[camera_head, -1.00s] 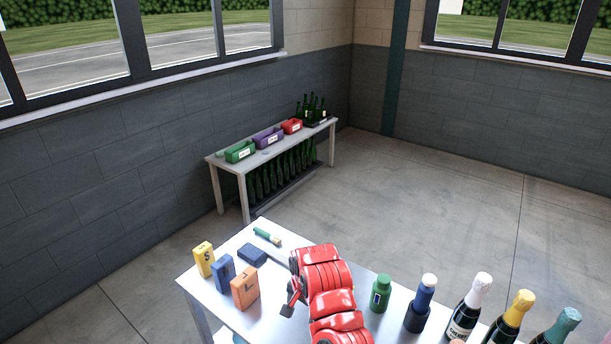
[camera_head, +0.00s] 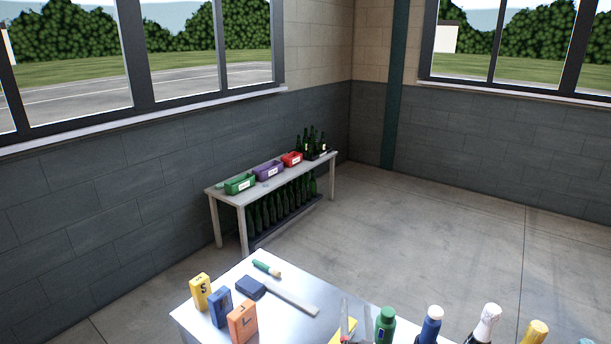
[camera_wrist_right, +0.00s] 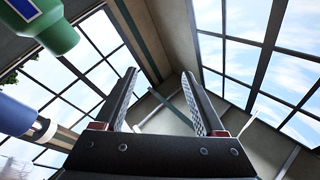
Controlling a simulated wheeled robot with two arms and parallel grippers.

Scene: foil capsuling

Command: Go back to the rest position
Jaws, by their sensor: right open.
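My right gripper (camera_head: 355,309) stands at the bottom edge of the head view, over the front of the white table (camera_head: 262,315). Its two grey fingers point up and are apart. In the right wrist view the gripper (camera_wrist_right: 160,73) is open with nothing between its fingers, and windows and walls show beyond. My left gripper is in neither view.
Yellow (camera_head: 200,291), blue (camera_head: 220,307) and orange (camera_head: 242,322) blocks stand at the table's left. A back table (camera_head: 215,190) holds bins.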

